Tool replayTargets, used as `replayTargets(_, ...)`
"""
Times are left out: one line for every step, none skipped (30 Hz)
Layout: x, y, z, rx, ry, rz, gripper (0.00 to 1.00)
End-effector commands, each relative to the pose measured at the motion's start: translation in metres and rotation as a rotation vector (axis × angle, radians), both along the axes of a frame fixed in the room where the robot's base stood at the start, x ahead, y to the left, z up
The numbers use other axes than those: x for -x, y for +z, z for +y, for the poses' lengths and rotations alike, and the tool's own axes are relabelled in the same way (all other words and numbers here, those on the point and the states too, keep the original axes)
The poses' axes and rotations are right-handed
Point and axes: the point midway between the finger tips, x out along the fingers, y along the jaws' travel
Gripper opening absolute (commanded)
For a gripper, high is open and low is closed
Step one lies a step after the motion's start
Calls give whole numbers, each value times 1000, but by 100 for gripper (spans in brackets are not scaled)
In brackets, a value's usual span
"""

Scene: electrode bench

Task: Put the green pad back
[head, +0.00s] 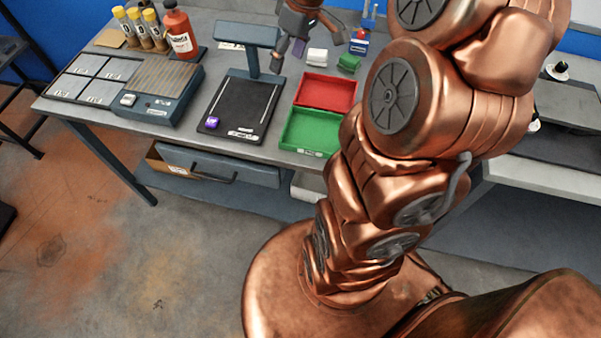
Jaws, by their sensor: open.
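A small green pad (349,62) lies on the grey bench (225,62) near the back, behind the red tray and right of some white pads. My gripper (307,46) is above the back of the bench with its fingers spread and nothing visible between them. It is to the left of the green pad and apart from it in the picture; its exact height is unclear. A green tray (312,132) and a red tray (325,92) sit at the front right, partly behind my arm.
White pads (317,56) lie near the green one. A purple pad (211,122) is on a black stand (240,106) with an upright post. A ribbed device (165,88), labelled plates (92,78), a red bottle (180,31) and yellow-capped tubes (138,28) fill the left.

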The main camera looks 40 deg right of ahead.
Motion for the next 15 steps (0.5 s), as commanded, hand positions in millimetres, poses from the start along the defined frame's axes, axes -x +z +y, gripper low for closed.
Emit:
replayTargets(10, 2, 19, 4, 6, 20, 72)
replayTargets(16, 2, 29, 6, 4, 34, 72)
replayTargets(24, 3, 41, 10, -1, 51, 72)
replayTargets(30, 3, 49, 14, -5, 66, 72)
replayTargets(37, 3, 57, 18, -10, 79, 72)
replayTargets(46, 3, 69, 24, -16, 97, 72)
replayTargets(54, 3, 76, 28, -22, 111, 72)
replayTargets(61, 2, 83, 34, -26, 124, 72)
replayTargets(71, 2, 91, 43, -36, 141, 72)
replayTargets(79, 1, 97, 51, -43, 153, 72)
replayTargets(87, 0, 103, 57, -52, 166, 72)
replayTargets(98, -1, 111, 66, -63, 183, 72)
replayTargets(106, -2, 115, 74, -73, 195, 72)
replayTargets(114, -3, 120, 82, -82, 205, 72)
replayTargets(125, -4, 125, 95, -97, 218, 72)
